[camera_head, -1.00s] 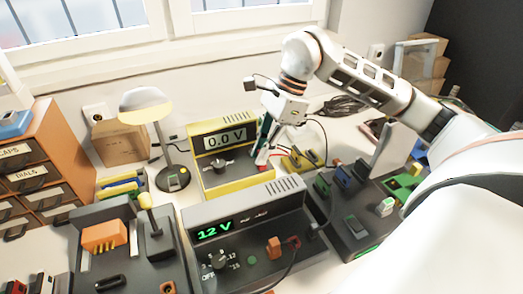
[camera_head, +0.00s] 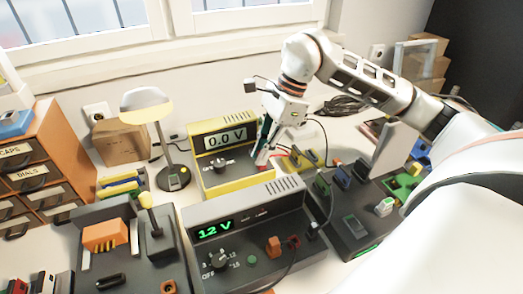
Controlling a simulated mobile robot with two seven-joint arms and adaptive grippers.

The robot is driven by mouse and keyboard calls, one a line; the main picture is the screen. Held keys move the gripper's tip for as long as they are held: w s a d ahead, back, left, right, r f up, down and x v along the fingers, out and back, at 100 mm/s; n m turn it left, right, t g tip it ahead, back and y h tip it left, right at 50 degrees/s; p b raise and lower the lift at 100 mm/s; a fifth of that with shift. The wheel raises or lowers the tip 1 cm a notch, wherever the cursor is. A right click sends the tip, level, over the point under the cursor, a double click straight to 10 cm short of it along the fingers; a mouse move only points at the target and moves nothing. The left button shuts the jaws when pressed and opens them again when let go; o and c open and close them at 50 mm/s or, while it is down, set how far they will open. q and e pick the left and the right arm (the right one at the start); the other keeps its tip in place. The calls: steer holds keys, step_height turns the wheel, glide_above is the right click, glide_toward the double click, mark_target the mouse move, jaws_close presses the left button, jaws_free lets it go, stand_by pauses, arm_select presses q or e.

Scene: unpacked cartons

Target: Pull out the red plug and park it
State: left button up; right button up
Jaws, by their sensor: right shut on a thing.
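The yellow meter (camera_head: 238,189) stands at the back middle of the bench and its display (camera_head: 224,140) reads 0.0 V. My right gripper (camera_head: 262,160) points down at the meter's right front corner. It is shut on the red plug, which the fingers mostly hide; only a little red shows at their tips. I cannot tell whether the plug is still in its socket. My left gripper is out of view.
A grey power supply (camera_head: 285,205) reading 12 V stands in front, with an orange plug (camera_head: 273,244) and a dark cable. A desk lamp (camera_head: 149,108) is left of the meter. Yellow blocks (camera_head: 301,162) lie right of the gripper. My right arm covers the right side.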

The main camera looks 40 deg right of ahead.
steer(key=shift+f, duration=0.1)
steer(key=o, duration=0.9)
steer(key=v, duration=1.2)
